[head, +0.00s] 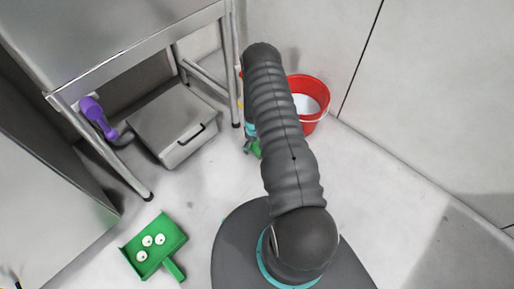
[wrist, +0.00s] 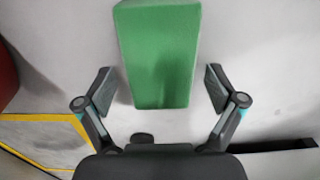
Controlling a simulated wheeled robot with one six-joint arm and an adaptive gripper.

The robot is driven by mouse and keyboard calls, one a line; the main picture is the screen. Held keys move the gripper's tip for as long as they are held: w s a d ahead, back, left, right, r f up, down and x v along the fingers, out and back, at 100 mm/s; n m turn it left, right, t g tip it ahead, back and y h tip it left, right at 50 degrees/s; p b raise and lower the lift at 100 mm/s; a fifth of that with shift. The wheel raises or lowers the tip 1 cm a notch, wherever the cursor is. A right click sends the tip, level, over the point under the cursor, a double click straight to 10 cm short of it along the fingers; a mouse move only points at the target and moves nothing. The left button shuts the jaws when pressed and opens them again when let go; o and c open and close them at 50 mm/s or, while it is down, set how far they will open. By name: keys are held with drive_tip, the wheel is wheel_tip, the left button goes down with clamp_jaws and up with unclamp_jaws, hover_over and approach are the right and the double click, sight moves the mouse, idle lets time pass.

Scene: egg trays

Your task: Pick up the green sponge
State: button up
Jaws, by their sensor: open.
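The green sponge (wrist: 160,50) is a plain green block in the wrist view, at the top middle. My gripper (wrist: 158,88) is open, with one finger to the left of the sponge and one to the right. Clear gaps show between both fingers and the sponge, so neither finger appears to touch it. The sponge's far end runs up to the top edge of the wrist view. In the head view my arm hides most of this spot; only a small green patch (head: 254,149) shows beside the arm, and I cannot tell for sure what it is.
A red bucket (head: 316,88) stands behind my arm. A green dustpan (head: 170,230) with white round pieces lies on the floor at lower left. A metal box (head: 165,118) and a purple object (head: 95,113) are under the steel table (head: 130,62). Floor at right is clear.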

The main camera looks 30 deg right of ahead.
sight(256, 145)
drive_tip(key=c, duration=1.2)
drive_tip(key=shift+c, duration=0.2)
drive_tip(key=shift+r, duration=0.5)
drive_tip(key=r, duration=0.3)
drive_tip(key=shift+s+d+r, duration=0.2)
drive_tip(key=shift+d+r, duration=0.15)
drive_tip(key=shift+r, duration=0.05)
drive_tip(key=s+d+r, duration=0.6)
drive_tip(key=s+d, duration=0.1)
drive_tip(key=d, duration=0.1)
drive_tip(key=shift+r, duration=0.15)
drive_tip(key=shift+s, duration=0.1)
